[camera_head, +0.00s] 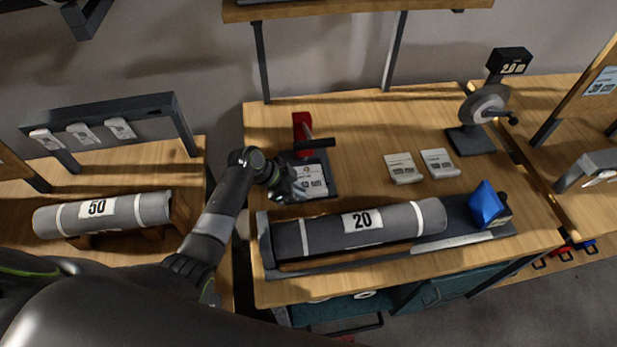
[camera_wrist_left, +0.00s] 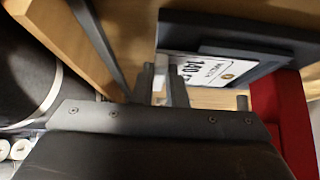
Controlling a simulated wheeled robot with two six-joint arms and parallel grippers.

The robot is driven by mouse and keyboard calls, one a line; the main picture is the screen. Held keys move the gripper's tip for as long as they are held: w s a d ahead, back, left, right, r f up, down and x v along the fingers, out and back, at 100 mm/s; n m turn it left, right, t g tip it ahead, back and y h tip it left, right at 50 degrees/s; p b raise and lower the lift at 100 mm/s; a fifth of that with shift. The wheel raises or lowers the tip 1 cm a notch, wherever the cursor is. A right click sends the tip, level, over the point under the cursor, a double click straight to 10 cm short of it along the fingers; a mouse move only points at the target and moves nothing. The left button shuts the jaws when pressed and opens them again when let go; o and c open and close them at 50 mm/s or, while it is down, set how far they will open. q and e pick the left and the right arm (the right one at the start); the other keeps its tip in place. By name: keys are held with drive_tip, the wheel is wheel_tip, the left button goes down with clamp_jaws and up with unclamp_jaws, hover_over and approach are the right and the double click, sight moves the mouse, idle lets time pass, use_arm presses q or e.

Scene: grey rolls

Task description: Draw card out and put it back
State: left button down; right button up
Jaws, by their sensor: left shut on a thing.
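The white card (camera_head: 310,180) with dark print lies at a dark holder (camera_head: 331,186) on the middle table. In the left wrist view the card (camera_wrist_left: 212,70) shows large digits and a small yellow mark, with the dark holder (camera_wrist_left: 265,50) around its far side. My left gripper (camera_head: 287,190) is at the card's left edge. In the wrist view its two narrow fingers (camera_wrist_left: 170,82) are shut on that edge. How far the card sits in the holder I cannot tell. My right gripper is not in view.
A grey roll marked 20 (camera_head: 320,235) lies in front of the holder, close to my gripper. A red upright part (camera_head: 302,128) with a dark bar stands behind. Two white cards (camera_head: 403,168) lie to the right. Another roll marked 50 (camera_head: 100,213) is on the left table.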

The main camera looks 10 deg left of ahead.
use_arm(q)
drive_tip(key=shift+s+d+r+p, duration=0.1)
drive_tip(key=shift+s+d+p, duration=0.15)
drive_tip(key=shift+s+p, duration=0.3)
drive_tip(key=shift+s+d+r+p, duration=0.1)
drive_tip(key=shift+s+d+p, duration=0.2)
drive_tip(key=shift+s, duration=0.35)
drive_tip(key=shift+r, duration=0.1)
drive_tip(key=shift+r+p, duration=2.35)
